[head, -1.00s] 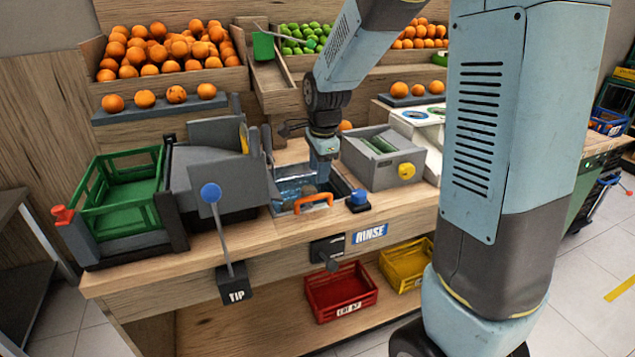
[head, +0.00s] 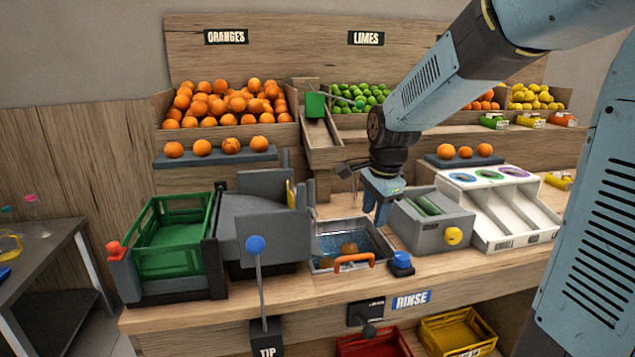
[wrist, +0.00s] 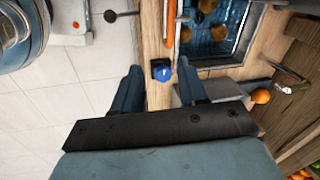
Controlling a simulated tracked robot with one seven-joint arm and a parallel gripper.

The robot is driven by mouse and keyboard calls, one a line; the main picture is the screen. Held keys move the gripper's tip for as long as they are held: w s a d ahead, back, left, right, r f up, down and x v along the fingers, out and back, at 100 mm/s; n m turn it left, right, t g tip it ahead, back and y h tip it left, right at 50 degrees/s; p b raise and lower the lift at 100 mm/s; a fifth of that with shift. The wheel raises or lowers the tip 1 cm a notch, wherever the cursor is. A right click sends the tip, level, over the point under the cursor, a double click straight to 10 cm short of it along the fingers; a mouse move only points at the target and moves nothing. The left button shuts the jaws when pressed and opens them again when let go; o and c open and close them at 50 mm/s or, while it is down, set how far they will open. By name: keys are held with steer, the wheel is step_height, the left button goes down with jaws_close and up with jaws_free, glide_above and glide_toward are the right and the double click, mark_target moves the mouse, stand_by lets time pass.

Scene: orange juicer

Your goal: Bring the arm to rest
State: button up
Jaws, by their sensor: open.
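My gripper (head: 381,205) hangs from my arm over the right side of the rinse basin (head: 330,243), fingers pointing down. It also shows in the wrist view (wrist: 160,88), where its two fingers stand apart with nothing between them. A blue button on a dark base (wrist: 161,71) lies beyond the fingertips in that view; in the head view the blue button (head: 401,260) is just right of the basin. Oranges (wrist: 219,33) lie in the basin's water. The basin has an orange handle (head: 354,260) at its front edge.
A green crate (head: 170,247) stands at the left beside a grey machine with a blue-knobbed lever (head: 255,244). A grey box with a yellow knob (head: 435,222) stands right of the basin. Bins of oranges (head: 230,103) and limes (head: 358,97) are behind. Red and yellow crates (head: 459,331) sit below.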

steer(key=s+d+r+n+t, duration=0.1)
steer(key=s+d+r+n, duration=0.2)
steer(key=s+n, duration=0.4)
steer(key=s+d+r+n+t, duration=0.2)
steer(key=s+r+n, duration=0.3)
steer(key=s, duration=0.9)
steer(key=shift+d+n, duration=0.6)
steer(key=shift+n, duration=0.4)
